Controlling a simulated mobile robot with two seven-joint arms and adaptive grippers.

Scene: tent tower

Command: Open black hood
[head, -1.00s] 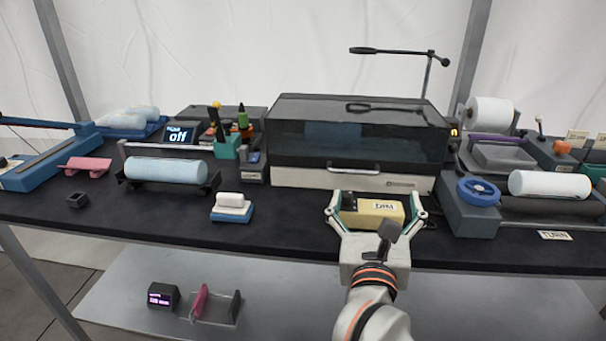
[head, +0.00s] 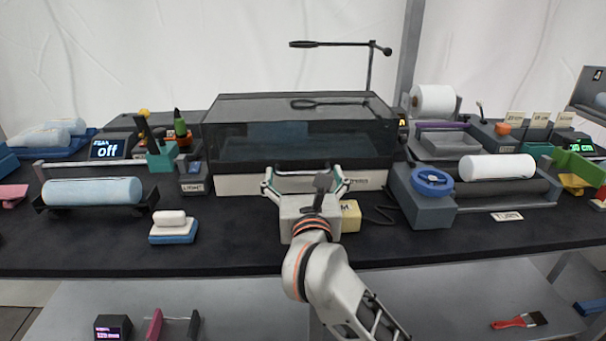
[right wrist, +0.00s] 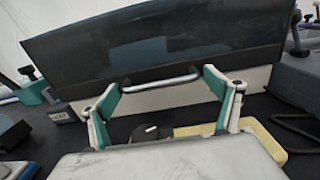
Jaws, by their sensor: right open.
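The black hood (head: 290,130) is a dark, see-through cover lying shut on a pale base (head: 230,184). Its silver bar handle (head: 308,170) is at the front lower edge and also shows in the right wrist view (right wrist: 160,83). My right gripper (head: 305,181) is open in front of the hood, its teal fingertips spread near the handle's two ends. In the right wrist view the handle lies between the fingertips of the gripper (right wrist: 162,90); I cannot tell whether they touch it. My left gripper is not in view.
A yellow block (head: 351,216) sits just right of and partly behind my right gripper. A grey unit with a blue wheel (head: 433,182) stands to the right. A blue roll (head: 92,191) and a white-and-blue block (head: 173,228) are to the left. Bare black tabletop (head: 240,235) lies in front.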

